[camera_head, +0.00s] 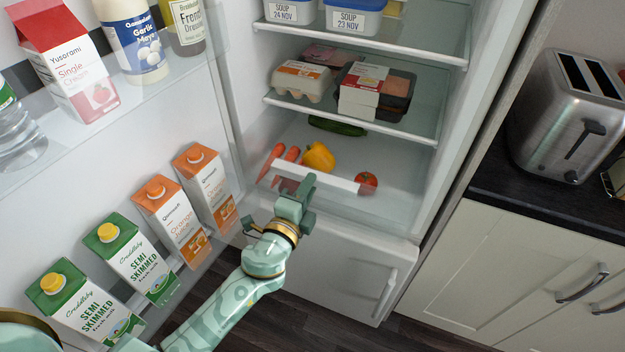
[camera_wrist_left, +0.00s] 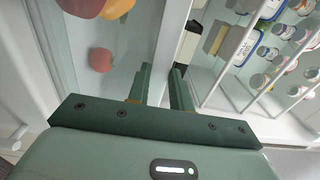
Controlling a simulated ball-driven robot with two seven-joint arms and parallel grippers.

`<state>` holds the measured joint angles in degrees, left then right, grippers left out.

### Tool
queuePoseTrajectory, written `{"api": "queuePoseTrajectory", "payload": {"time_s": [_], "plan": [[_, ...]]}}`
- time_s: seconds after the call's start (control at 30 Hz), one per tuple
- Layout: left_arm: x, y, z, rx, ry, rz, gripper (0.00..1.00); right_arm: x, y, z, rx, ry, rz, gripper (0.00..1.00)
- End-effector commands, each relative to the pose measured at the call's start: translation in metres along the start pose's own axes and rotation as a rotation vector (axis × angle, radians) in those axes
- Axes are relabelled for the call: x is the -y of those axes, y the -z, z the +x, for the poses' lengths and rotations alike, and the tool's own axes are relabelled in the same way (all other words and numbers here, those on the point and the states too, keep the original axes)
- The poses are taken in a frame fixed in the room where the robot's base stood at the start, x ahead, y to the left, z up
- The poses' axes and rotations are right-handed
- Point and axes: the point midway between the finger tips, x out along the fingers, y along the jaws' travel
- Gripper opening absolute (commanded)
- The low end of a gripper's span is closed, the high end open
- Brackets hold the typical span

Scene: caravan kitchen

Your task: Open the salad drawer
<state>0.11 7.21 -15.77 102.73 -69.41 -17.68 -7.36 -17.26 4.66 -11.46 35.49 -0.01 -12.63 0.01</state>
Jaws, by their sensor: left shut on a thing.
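The salad drawer (camera_head: 335,179) is the clear bin at the bottom of the open fridge, with a white strip along its front top edge. Carrots, a yellow pepper (camera_head: 318,157), a tomato (camera_head: 367,183) and a cucumber (camera_head: 337,126) show in it. My left gripper (camera_head: 301,188) is at the left part of the white strip and hides some of it. In the left wrist view, the fingers (camera_wrist_left: 162,82) stand on both sides of the strip (camera_wrist_left: 173,45), shut on it. How far out the drawer sits is hard to tell. My right gripper is out of view.
The fridge door stands open at left, with milk (camera_head: 134,255) and juice cartons (camera_head: 171,221) on its lower shelf. A glass shelf (camera_head: 345,112) with egg and meat packs is above the drawer. A toaster (camera_head: 572,115) stands on the counter at right.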

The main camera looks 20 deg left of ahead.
Motion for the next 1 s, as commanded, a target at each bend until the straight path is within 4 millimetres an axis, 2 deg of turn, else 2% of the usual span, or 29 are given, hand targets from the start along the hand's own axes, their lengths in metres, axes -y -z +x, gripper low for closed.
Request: {"api": "queuePoseTrajectory", "payload": {"time_s": [0.03,0.6,0.63,0.7,1.0], "plan": [[-0.0071,0.0005,-0.0048,-0.001,-0.013,0.001,0.0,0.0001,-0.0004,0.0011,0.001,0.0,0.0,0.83],[-0.0071,0.0007,-0.0116,-0.002,-0.014,0.001,0.0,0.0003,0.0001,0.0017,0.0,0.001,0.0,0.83],[-0.0071,0.0007,-0.0116,-0.002,-0.014,0.001,0.24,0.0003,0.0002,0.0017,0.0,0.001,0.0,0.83],[-0.0067,0.0007,-0.0115,-0.002,-0.013,0.001,0.4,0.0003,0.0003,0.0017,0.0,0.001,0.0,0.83],[-0.0032,0.0003,-0.0118,-0.001,-0.006,0.0,0.4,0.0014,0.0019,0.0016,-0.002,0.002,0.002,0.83]]}}
